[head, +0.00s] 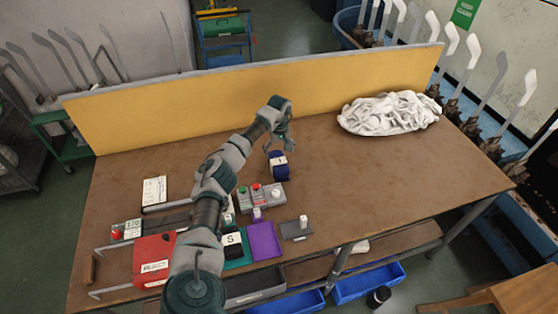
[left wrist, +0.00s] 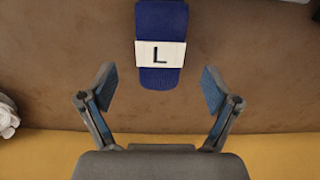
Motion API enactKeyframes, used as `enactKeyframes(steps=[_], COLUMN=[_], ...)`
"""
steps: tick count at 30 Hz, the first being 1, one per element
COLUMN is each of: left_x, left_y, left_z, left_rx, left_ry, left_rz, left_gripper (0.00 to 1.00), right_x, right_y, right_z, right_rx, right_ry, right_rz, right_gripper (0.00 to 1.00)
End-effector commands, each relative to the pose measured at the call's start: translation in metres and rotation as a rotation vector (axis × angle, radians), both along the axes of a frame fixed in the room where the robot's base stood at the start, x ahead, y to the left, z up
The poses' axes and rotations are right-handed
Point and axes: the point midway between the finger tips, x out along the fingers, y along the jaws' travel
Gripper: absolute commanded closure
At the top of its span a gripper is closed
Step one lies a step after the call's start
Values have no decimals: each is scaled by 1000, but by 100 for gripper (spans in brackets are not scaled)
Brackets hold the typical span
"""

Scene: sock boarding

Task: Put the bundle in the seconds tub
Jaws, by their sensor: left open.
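The bundle (head: 278,165) is a dark blue folded sock pack with a white paper band. It lies on the brown table near the middle. In the left wrist view the bundle (left wrist: 160,70) shows a band marked "L". My left gripper (head: 280,142) is open and empty above the table, just behind the bundle. In the left wrist view its two fingers stand apart, one on each side of the bundle's near end, not touching it. No tub with a readable seconds label shows. Blue tubs (head: 368,283) stand under the table's front edge.
A grey button box (head: 262,195), a purple tray (head: 264,240) and a red box (head: 153,258) stand at the front. A pile of white socks (head: 390,113) lies at the back right. A yellow panel (head: 180,108) closes the back. The table's right middle is clear.

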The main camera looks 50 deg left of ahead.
Motion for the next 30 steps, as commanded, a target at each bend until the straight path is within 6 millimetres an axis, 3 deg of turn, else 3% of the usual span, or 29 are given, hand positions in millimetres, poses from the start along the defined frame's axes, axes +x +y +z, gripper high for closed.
enactKeyframes(steps=[1,6,8,14,30], left_x=[1,1,1,0,-1], left_y=[0,-1,-1,0,-7], left_z=[13,41,47,56,76], left_rx=[2,0,0,6,29], left_ry=[-4,-1,-1,-4,-81], left_rz=[-1,-1,-1,121,1394], left_gripper=[11,11,6,6,6], right_x=[-1,-4,-6,-9,8], right_y=[-1,-1,-1,-2,2], right_z=[-2,-7,-8,-12,24], right_rx=[-1,-2,-2,-3,4], right_ry=[4,5,8,17,-3], right_rz=[0,2,2,2,-2], right_gripper=[60,60,60,60,60])
